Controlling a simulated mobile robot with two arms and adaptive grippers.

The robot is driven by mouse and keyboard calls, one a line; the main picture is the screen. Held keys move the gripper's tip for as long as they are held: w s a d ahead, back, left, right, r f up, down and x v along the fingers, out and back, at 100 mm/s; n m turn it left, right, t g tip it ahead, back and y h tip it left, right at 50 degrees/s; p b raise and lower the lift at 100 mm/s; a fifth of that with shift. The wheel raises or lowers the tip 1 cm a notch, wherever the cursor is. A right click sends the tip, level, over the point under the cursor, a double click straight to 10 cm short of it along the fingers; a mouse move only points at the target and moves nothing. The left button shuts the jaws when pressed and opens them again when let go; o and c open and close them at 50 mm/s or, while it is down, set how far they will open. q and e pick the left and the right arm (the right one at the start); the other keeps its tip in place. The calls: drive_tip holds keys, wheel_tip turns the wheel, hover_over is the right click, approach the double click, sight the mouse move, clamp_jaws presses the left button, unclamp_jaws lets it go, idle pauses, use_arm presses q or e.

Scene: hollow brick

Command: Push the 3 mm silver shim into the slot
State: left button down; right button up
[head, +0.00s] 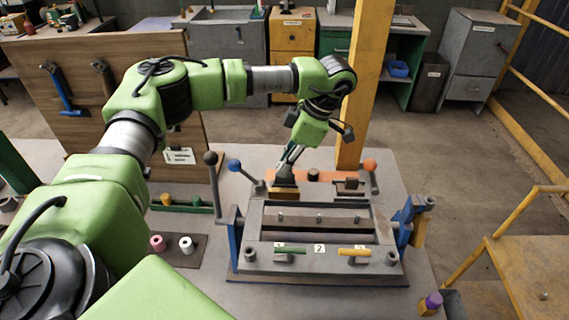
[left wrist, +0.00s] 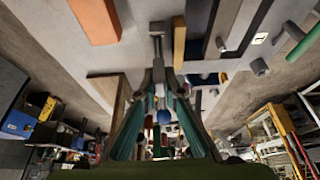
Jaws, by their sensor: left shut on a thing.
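My left gripper (head: 287,175) points down behind the back left of the grey slotted fixture (head: 254,240), close to a small wooden block (head: 285,193). In the left wrist view its fingers (left wrist: 158,72) come together on a narrow grey metal piece (left wrist: 157,46), which looks like the silver shim. Its lower end is hard to make out. The fixture has long openings between its bars, and number labels (head: 320,248) on its front. I cannot tell which opening is the slot. My right gripper is not in view.
Levers with a dark knob (head: 211,158), a blue knob (head: 234,165) and an orange knob (head: 370,165) rise around the fixture. A yellow post (head: 366,80) stands behind the table. Pink and white spools (head: 187,244) sit left of the fixture.

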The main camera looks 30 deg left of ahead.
use_arm(q)
drive_tip(key=shift+f+b, duration=0.55)
drive_tip(key=shift+f, duration=0.4)
drive_tip(key=c, duration=2)
unclamp_jaws()
drive_tip(key=shift+c, duration=0.2)
drive_tip(key=shift+r, duration=0.1)
drive_tip(key=v, duration=1.1)
drive_tip(key=shift+d+r, duration=0.15)
drive_tip(key=shift+r, duration=0.25)
